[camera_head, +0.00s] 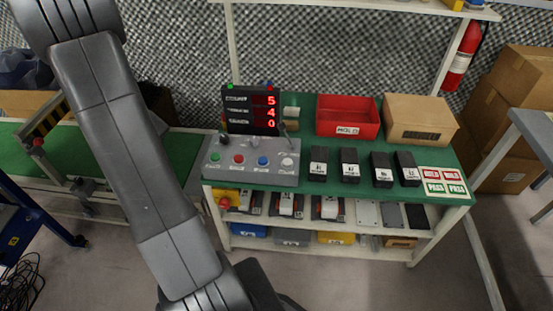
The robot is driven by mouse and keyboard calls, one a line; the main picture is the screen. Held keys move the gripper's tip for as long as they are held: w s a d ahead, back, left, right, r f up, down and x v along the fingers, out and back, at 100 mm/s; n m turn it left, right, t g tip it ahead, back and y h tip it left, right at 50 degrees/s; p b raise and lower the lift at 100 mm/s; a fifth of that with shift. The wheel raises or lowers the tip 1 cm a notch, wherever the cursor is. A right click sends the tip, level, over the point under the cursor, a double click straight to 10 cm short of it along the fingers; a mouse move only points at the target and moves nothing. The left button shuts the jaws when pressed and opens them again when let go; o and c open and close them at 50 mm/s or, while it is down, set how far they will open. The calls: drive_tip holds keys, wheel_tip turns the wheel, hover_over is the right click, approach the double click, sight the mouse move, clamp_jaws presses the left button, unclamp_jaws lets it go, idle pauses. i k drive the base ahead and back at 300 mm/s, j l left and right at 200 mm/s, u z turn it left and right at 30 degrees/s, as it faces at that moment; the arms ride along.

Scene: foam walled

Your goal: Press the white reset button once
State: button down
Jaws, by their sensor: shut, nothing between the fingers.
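The white button (287,162) is the rightmost of a row of buttons on a grey control panel (225,173) at the left end of the green-topped bench. Left of it are a blue button (263,160), a red button (238,158) and a green button (214,157). A black display (251,110) behind the panel shows red digits 5, 4 and 0. My arm runs down the left side of the picture to the bottom edge, left of the panel. The wrist is partly cut off there, and my gripper's fingers do not show. Nothing covers the white button.
A red bin (347,116) and a cardboard box (420,118) stand at the back of the bench. Several black blocks (348,165) stand right of the panel. White and red cards (445,181) lie at the right end. Open floor lies in front.

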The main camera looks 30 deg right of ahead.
sight(287, 162)
drive_tip(key=i+j, duration=0.2)
drive_tip(key=i, duration=0.2)
drive_tip(key=z, duration=2.3)
